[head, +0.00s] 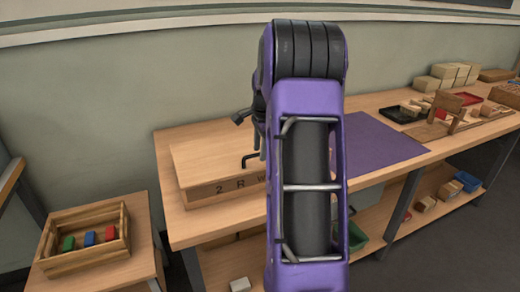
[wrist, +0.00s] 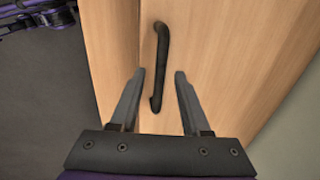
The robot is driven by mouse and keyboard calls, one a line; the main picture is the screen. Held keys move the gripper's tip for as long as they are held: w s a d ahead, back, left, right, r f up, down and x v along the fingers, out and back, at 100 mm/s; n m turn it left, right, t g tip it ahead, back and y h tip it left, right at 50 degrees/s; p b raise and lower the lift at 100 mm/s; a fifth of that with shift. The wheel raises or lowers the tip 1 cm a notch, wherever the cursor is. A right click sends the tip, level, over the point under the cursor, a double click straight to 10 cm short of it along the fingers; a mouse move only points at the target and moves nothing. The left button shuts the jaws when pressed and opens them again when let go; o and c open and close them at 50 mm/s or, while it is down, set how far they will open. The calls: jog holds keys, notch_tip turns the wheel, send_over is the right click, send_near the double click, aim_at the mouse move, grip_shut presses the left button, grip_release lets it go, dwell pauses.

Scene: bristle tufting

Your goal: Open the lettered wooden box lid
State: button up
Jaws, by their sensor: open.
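A dark bar handle (head: 250,157) shows at the lid's front, partly behind my arm. In the wrist view the black handle (wrist: 160,65) lies on pale wood, between and beyond the fingertips. My gripper (wrist: 158,72) is open, one finger on each side of the handle's lower end. I cannot tell whether the fingers touch the wood. My arm hides the box's right part in the head view.
A purple mat (head: 380,140) lies on the workbench right of my arm. Trays, wooden blocks and a black tray (head: 402,113) stand farther right. A small table at lower left holds a wooden crate (head: 85,262) with coloured blocks. A green bin (head: 357,237) is on the lower shelf.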

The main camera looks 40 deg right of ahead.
jog(key=shift+c, duration=0.4)
grip_shut()
dwell(0.9)
